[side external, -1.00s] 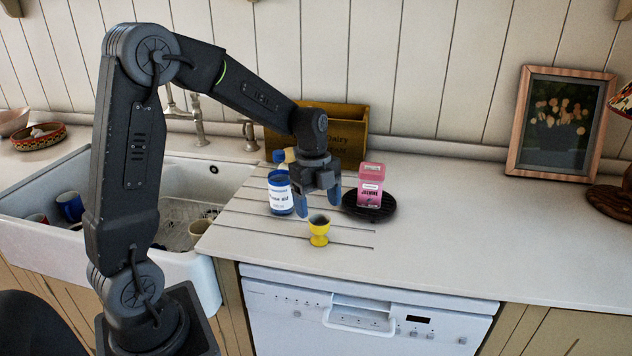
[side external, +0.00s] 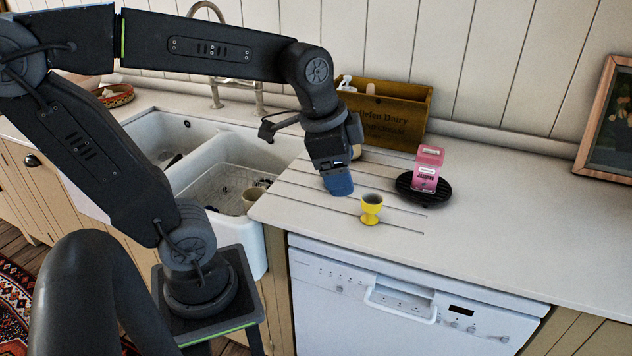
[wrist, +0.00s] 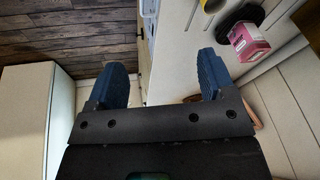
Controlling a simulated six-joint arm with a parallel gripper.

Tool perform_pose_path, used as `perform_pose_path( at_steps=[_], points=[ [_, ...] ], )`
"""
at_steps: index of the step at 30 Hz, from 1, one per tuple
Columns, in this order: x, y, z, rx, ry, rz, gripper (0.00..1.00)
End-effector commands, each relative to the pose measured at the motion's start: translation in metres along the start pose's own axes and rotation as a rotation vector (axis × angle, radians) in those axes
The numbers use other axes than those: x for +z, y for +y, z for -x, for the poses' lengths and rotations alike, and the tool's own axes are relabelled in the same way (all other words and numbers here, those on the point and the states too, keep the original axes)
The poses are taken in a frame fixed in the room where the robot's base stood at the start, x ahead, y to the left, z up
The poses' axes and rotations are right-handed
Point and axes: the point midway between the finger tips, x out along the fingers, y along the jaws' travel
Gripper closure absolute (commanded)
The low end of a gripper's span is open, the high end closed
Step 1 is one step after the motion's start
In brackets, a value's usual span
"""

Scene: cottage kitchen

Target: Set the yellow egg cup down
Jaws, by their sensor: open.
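The yellow egg cup (side external: 371,209) stands upright on the grooved part of the white worktop, near its front edge. My gripper (side external: 338,186) is to its left in the side view and apart from it. In the wrist view my gripper (wrist: 162,70) has its two blue fingers spread wide with nothing between them. A yellow piece, seemingly the egg cup (wrist: 212,5), is cut off at the top edge of that view.
A pink box (side external: 428,168) stands on a round black trivet (side external: 408,190) behind and right of the egg cup. A wooden crate (side external: 398,115) is at the wall. The white sink (side external: 215,170) lies left.

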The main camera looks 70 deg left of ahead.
Motion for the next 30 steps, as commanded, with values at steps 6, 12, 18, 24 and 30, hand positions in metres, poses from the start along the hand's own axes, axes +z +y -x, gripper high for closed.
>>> perform_pose_path(
  at_steps=[6, 12, 18, 24, 30],
  points=[
    [0.029, 0.036, 0.010, -0.045, 0.121, 0.356, 0.24],
    [0.037, 0.045, 0.010, -0.044, 0.162, 0.485, 0.24],
    [0.037, 0.045, 0.010, -0.044, 0.162, 0.492, 0.24],
    [0.037, 0.044, 0.010, -0.044, 0.162, 0.491, 0.24],
    [0.037, 0.044, 0.010, -0.044, 0.162, 0.491, 0.24]
  ],
)
